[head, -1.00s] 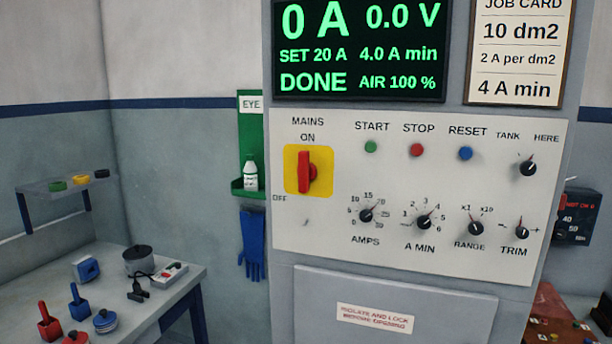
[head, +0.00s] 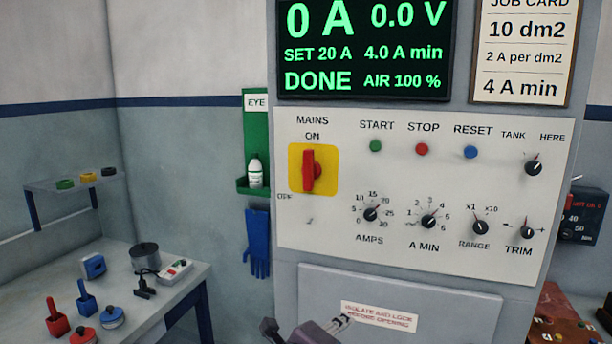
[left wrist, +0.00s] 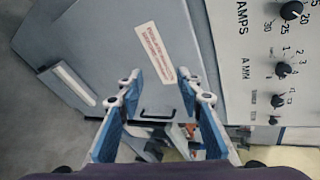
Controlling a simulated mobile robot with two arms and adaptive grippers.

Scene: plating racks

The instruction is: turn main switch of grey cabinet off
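The grey cabinet (head: 285,290) stands in front of me with a white control panel (head: 400,258). Its main switch is a red handle (head: 309,170) on a yellow plate (head: 330,183), marked MAINS. The handle stands upright, towards ON; OFF is marked at its lower left. My left gripper (head: 305,332) shows partly at the bottom edge of the head view, below the switch and apart from it. In the left wrist view, my left gripper (left wrist: 160,82) is open and empty, its blue-padded fingers apart before the lower cabinet door (left wrist: 100,45). The switch is outside that view. My right gripper is not in view.
Start, stop and reset buttons and several black knobs (head: 371,214) sit right of and below the switch. An eyewash holder (head: 255,120) and blue gloves (head: 257,245) hang left of the cabinet. A bench (head: 175,300) with tools stands at lower left.

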